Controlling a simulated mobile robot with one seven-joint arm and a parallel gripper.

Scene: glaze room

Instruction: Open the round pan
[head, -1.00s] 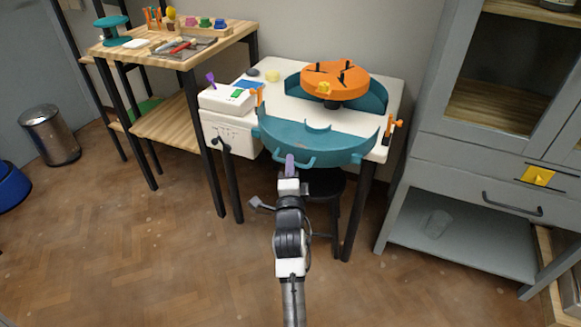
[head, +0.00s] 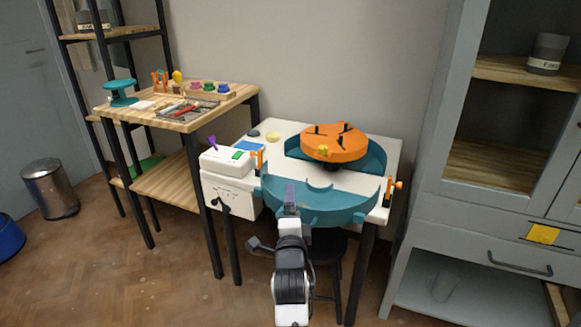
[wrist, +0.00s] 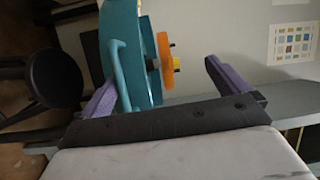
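The round pan is teal and in two halves around a pottery wheel. Its front half (head: 335,207) sits at the table's front edge, with a strip of white tabletop between it and the back half (head: 375,162). An orange wheel head (head: 335,145) stands over the back half. My gripper (head: 290,193) is in front of the front half's handle and hides it in the head view. In the wrist view the handle (wrist: 117,70) shows close to the left purple finger. The fingers (wrist: 160,78) are wide apart; I cannot tell whether they touch the handle.
A white control box (head: 230,180) with a purple lever is at the table's left. Orange clamps (head: 393,190) stand at the sides. A black stool (head: 325,245) is under the table. A tool table (head: 180,120) stands left and a grey cabinet (head: 450,215) right.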

